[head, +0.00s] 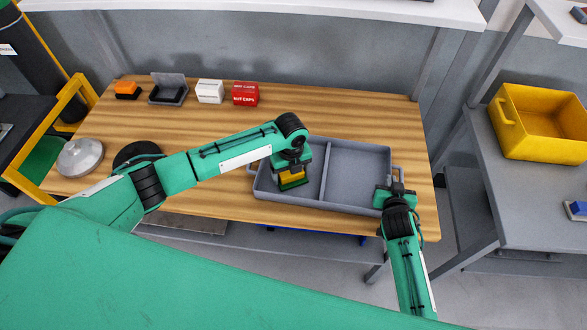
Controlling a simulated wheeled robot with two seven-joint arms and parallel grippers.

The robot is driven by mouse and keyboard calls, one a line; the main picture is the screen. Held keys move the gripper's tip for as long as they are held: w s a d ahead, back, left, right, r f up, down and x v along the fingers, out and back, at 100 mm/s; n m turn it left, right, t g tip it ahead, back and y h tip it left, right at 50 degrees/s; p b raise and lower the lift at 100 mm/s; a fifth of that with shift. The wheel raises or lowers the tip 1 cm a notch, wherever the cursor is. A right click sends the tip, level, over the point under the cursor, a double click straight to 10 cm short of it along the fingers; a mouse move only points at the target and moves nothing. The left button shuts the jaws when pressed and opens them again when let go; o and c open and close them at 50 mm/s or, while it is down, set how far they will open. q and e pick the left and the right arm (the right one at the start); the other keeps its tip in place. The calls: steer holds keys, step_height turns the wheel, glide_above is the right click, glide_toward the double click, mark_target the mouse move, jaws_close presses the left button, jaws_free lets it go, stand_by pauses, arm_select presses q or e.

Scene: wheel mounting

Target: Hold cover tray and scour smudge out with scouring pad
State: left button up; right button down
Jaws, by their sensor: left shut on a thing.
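The grey cover tray (357,147) lies on the wooden table, with a divider between its left and right compartments. My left gripper (292,172) points down in the left compartment, shut on the scouring pad (293,181), which is yellow with a green underside. The pad is at or near the tray floor; I cannot tell if it touches. My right gripper (393,190) is at the tray's right wall, near the right handle; its fingers are too small to tell if they grip. I see no smudge; my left gripper and the pad hide part of the left compartment.
At the table's back stand an orange block (127,88), a dark open box (169,90), a white box (210,91) and a red box (246,93). A silver dome (80,157) sits at the left. A yellow bin (540,122) stands on the right-hand grey table.

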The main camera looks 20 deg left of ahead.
arm_select(q)
steer(key=shift+s+f, duration=0.2)
steer(key=shift+f, duration=0.05)
arm_select(e)
steer(key=shift+w, duration=0.1)
arm_select(q)
steer(key=shift+w+r, duration=0.2)
steer(key=shift+r, duration=3.5)
arm_select(e)
steer(key=c, duration=1.6)
jaws_free()
steer(key=shift+c, duration=0.2)
steer(key=shift+o, duration=0.4)
